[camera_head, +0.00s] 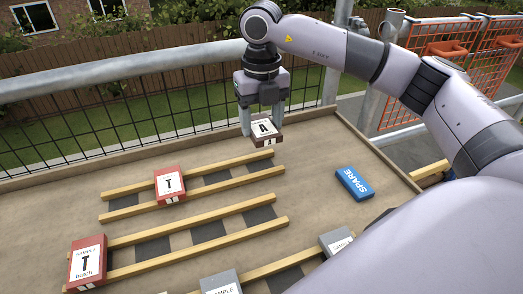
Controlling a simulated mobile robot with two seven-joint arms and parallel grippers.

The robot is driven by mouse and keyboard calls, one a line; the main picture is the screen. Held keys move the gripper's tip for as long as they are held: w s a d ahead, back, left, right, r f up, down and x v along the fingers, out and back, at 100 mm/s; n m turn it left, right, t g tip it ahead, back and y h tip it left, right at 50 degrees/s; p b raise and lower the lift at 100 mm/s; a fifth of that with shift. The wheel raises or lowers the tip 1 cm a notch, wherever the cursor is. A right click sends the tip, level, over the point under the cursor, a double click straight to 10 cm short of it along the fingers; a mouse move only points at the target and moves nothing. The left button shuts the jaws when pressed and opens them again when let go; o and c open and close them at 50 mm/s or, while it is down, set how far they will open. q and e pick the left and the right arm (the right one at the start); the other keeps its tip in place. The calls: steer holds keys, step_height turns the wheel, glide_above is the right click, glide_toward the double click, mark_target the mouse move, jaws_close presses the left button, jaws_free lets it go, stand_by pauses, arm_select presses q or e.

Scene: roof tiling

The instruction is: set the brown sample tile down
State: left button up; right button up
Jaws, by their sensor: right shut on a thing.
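My right gripper (262,120) comes down from above at the far side of the board (330,150). It is shut on the brown sample tile (266,140), which has a white label with the letter A. The tile is just beyond the right end of the farthest wooden batten (190,176). I cannot tell whether its underside touches the board. My left gripper is not in view.
A red tile marked T (170,194) lies on the far battens, another red T tile (87,270) at lower left. Grey sample tiles (221,284) are at the front. A blue SPARE block (354,184) lies right. A mesh railing (160,105) runs behind.

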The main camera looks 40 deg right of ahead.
mark_target(262, 126)
steer(key=shift+f, duration=3.95)
steer(key=shift+f+b, duration=0.45)
steer(key=o, duration=1.2)
steer(key=shift+c, duration=0.2)
steer(key=shift+r, duration=0.1)
step_height(262, 126, up, 13)
steer(key=shift+f+p, duration=0.1)
steer(key=shift+p, duration=0.4)
steer(key=shift+f, duration=0.1)
